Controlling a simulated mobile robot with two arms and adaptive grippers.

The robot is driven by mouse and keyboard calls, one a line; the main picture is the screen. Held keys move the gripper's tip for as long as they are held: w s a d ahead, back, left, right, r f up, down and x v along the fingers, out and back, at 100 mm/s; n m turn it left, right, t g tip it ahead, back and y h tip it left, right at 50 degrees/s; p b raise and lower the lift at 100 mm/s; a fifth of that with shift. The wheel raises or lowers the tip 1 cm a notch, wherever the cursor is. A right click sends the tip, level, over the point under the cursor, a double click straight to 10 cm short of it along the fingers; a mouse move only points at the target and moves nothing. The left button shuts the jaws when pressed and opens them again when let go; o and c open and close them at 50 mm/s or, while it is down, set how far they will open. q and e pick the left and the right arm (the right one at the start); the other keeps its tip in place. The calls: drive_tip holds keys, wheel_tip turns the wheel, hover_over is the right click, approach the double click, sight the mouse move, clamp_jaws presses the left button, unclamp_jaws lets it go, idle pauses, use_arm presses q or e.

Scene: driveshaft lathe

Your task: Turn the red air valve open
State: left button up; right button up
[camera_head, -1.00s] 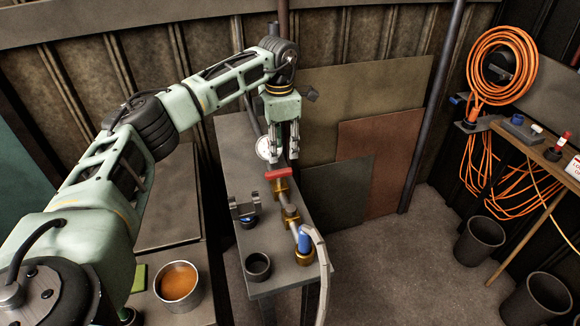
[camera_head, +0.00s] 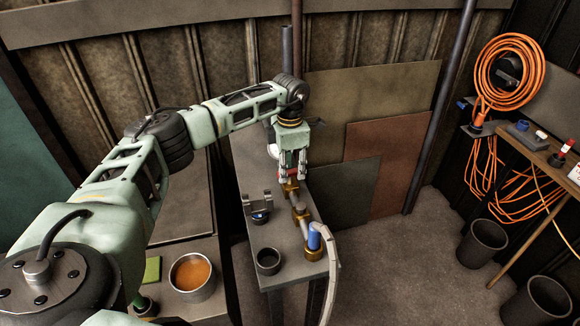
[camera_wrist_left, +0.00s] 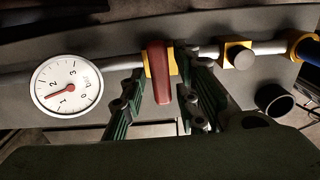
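The red valve handle (camera_wrist_left: 161,75) sits crosswise to the pipe on a brass body (camera_wrist_left: 147,64) in the left wrist view. In the head view it is mostly hidden behind my left gripper (camera_head: 292,172), which is down at the valve. In the left wrist view, my left gripper's two fingers (camera_wrist_left: 163,98) stand apart on either side of the handle, with gaps visible, so it is open. A white dial gauge (camera_wrist_left: 67,86) with a red needle is left of the handle. My right gripper is not in view.
A tin of orange-brown liquid (camera_head: 192,277) is at lower left.

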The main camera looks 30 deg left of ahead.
use_arm(q)
drive_tip(key=c, duration=0.4)
drive_tip(key=shift+c, duration=0.8)
clamp_jaws()
drive_tip(key=shift+w, duration=0.1)
drive_tip(key=m+b, duration=0.2)
drive_tip(key=m, duration=0.1)
drive_tip(key=shift+m+b, duration=0.3)
drive_tip(key=shift+b, duration=0.1)
drive_tip(key=m+b, duration=0.2)
drive_tip(key=m, duration=0.2)
drive_tip(key=shift+r, duration=0.1)
drive_tip(key=m+b, duration=0.1)
drive_tip(key=m, duration=0.4)
drive_tip(key=shift+m+b, duration=0.35)
drive_tip(key=shift+m, duration=0.05)
drive_tip(key=shift+r+m+b, duration=0.15)
drive_tip(key=shift+m+b, duration=0.2)
drive_tip(key=shift+m, duration=1.85)
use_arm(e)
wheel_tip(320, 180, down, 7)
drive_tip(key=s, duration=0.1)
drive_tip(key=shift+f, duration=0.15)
use_arm(q)
drive_tip(key=shift+w, duration=0.1)
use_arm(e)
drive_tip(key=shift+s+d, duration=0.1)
